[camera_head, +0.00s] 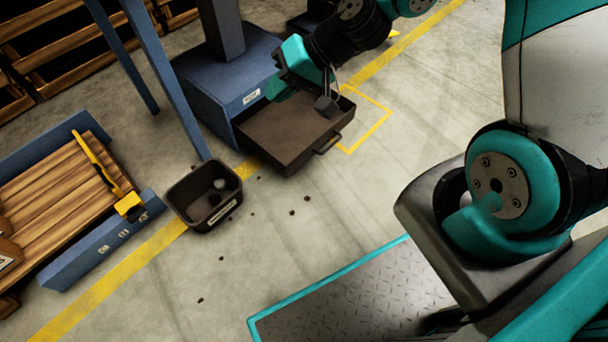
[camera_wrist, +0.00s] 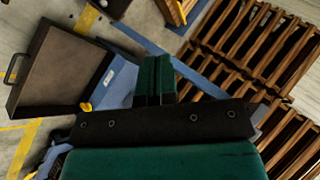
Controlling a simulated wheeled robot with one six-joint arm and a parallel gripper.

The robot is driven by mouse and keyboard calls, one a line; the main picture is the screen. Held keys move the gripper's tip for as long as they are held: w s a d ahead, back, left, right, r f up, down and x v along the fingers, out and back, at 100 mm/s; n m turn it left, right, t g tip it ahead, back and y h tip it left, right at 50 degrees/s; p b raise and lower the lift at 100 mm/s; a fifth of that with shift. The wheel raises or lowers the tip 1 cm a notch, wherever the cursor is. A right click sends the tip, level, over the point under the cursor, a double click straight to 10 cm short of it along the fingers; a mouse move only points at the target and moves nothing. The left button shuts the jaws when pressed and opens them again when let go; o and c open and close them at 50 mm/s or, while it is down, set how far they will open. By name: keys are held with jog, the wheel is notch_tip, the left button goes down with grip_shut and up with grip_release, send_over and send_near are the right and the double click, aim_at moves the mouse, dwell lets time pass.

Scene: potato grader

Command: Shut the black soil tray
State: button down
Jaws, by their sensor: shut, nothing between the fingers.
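The black soil tray (camera_head: 288,130) is a shallow dark box standing well out of the front of the blue housing (camera_head: 222,85). Its bar handle (camera_head: 327,144) is on the front face, toward the lower right. In the wrist view the tray (camera_wrist: 62,70) lies at the left, with its handle (camera_wrist: 12,68) at the far left edge and the blue housing (camera_wrist: 115,82) beside it. My gripper (camera_head: 326,106) is over the right part of the tray in the head view; whether it touches is unclear. Its fingers (camera_wrist: 155,80) are together and empty in the wrist view.
A small dark bin (camera_head: 203,197) holding some lumps stands left of the tray. Soil crumbs lie on the floor around it. A wooden pallet in a blue frame (camera_head: 90,250) is at the left. Stacked pallets (camera_wrist: 255,45) show in the wrist view. Floor in front of the tray is mostly clear.

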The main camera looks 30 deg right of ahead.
jog(key=w+d+f+m+t+h+b, duration=0.15)
jog(key=d+f+m+b, duration=0.25)
jog(key=f, duration=0.8)
jog(key=w+d+f+m+t+h+b, duration=0.1)
jog(key=w+d+f+m+t+b, duration=0.25)
jog(key=f, duration=0.85)
jog(key=m+h+b, duration=0.3)
jog(key=m+b, duration=0.3)
jog(key=b, duration=0.5)
send_near(298, 159)
notch_tip(298, 159, down, 5)
jog(key=w, duration=0.1)
jog(key=w+a+b, duration=0.1)
jog(key=w, duration=0.1)
jog(key=shift+w+a+f+b, duration=0.1)
jog(key=shift+w+a+b, duration=0.1)
jog(key=shift+a+b, duration=0.15)
jog(key=shift+w+a, duration=0.1)
jog(key=shift+w, duration=0.35)
jog(key=shift+w, duration=0.1)
